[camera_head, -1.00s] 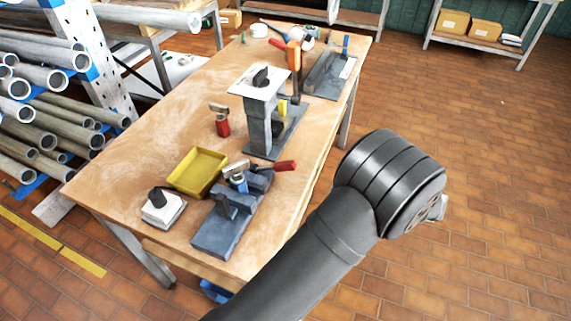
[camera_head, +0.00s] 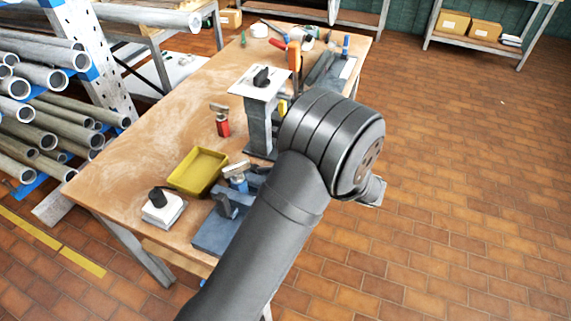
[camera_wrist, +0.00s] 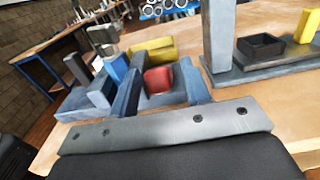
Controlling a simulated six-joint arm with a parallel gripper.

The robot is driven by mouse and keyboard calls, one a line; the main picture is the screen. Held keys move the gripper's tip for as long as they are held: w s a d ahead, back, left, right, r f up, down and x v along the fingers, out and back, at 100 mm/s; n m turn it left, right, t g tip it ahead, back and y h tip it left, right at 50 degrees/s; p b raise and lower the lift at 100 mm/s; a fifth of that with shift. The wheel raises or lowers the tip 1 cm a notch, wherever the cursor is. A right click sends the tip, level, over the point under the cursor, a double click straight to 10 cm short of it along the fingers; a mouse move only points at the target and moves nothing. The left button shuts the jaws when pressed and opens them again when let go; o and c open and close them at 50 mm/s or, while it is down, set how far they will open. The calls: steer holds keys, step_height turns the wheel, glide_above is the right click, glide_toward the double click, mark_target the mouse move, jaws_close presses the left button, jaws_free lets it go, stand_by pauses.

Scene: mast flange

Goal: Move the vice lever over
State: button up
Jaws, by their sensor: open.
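The vice is a blue-grey fixture (camera_head: 216,234) at the near end of the workbench, partly covered by my arm in the head view. It also shows in the wrist view (camera_wrist: 78,103), ahead and to the left. The red grip of its lever (camera_wrist: 158,79) faces me end-on in the wrist view, and it is hidden behind my arm in the head view. My gripper (camera_wrist: 161,70) is open, with one finger on each side of the red grip in the picture. I cannot tell whether the grip is between the fingers or still beyond them.
A yellow tray (camera_head: 198,171) and a white block with a black knob (camera_head: 163,208) stand left of the vice. A grey post with a white top plate (camera_head: 258,88) stands behind it. A red-bodied tool (camera_head: 222,122) stands on the wooden bench (camera_head: 130,165). The floor to the right is clear.

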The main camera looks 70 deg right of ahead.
steer(key=shift+w, duration=0.85)
jaws_close()
steer(key=shift+r, duration=0.1)
